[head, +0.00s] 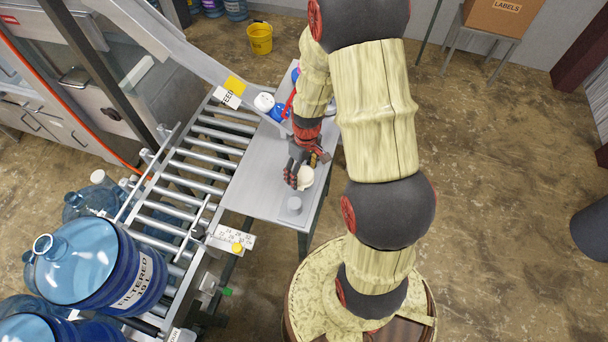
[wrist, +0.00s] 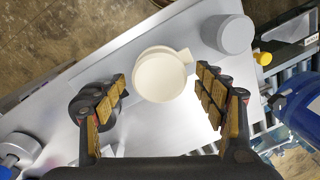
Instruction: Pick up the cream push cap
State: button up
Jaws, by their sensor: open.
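The cream push cap (wrist: 160,75) is a round, shallow cap with a small tab at its upper right in the wrist view. It rests on the grey metal side table (head: 252,190). In the head view the cream cap (head: 305,178) shows beside my fingers, partly covered by them. My gripper (wrist: 162,92) is open, with a finger on either side of the cap and a gap between. The cap lies just beyond the fingertips in the wrist view. In the head view my gripper (head: 300,172) is low over the table.
A grey cylinder (wrist: 234,34) stands close to the cap. A dark round object (wrist: 94,106) lies by the left finger. The roller conveyor (head: 205,150) runs alongside, with large blue jugs (head: 90,265) nearby.

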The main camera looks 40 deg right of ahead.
jog(key=shift+c, duration=0.4)
jog(key=c, duration=0.8)
jog(key=shift+r, duration=0.1)
